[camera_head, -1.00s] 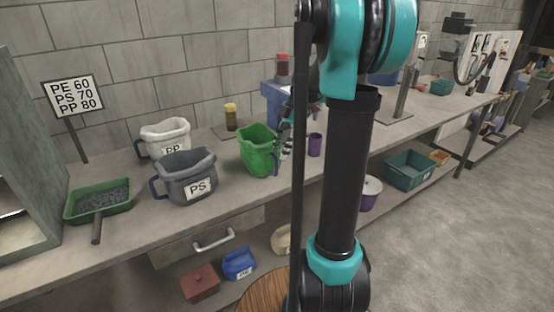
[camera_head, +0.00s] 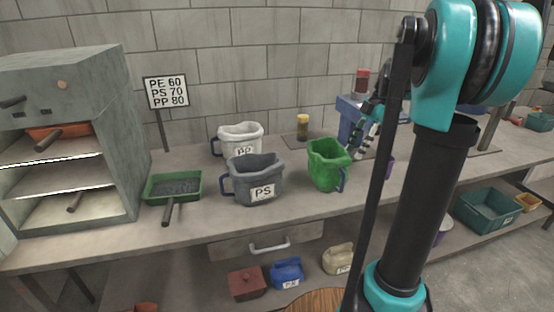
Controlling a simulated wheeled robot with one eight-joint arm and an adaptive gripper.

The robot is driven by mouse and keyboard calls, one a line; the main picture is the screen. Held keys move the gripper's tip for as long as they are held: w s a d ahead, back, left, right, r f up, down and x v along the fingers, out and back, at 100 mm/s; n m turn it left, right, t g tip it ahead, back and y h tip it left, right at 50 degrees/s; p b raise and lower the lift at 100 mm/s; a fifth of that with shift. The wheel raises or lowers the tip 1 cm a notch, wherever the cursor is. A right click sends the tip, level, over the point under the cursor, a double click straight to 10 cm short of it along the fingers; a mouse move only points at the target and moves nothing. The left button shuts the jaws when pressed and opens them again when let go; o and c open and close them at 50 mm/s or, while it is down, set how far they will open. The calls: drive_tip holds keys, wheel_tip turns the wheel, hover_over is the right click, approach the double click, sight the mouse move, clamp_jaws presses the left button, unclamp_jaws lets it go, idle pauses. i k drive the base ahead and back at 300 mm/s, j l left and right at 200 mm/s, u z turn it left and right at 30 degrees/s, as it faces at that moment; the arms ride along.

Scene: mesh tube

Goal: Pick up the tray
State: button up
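A green tray (camera_head: 152,200) with a dark handle and dark granules inside sits on the workbench at left, just right of the grey oven. Its handle points toward the front edge of the bench. My gripper (camera_head: 360,140) hangs above the bench behind the green jug, well to the right of the tray. It is small and partly hidden by my arm, so whether its fingers are open or shut is unclear. It is not touching the tray.
The grey oven (camera_head: 110,85) has shelves with an orange tray (camera_head: 70,131) inside. Right of the green tray stand a grey PS jug (camera_head: 240,174), a white PP jug (camera_head: 240,134) and a green jug (camera_head: 322,172). A sign (camera_head: 166,92) stands behind.

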sight(169, 189)
drive_tip(key=u, duration=1.25)
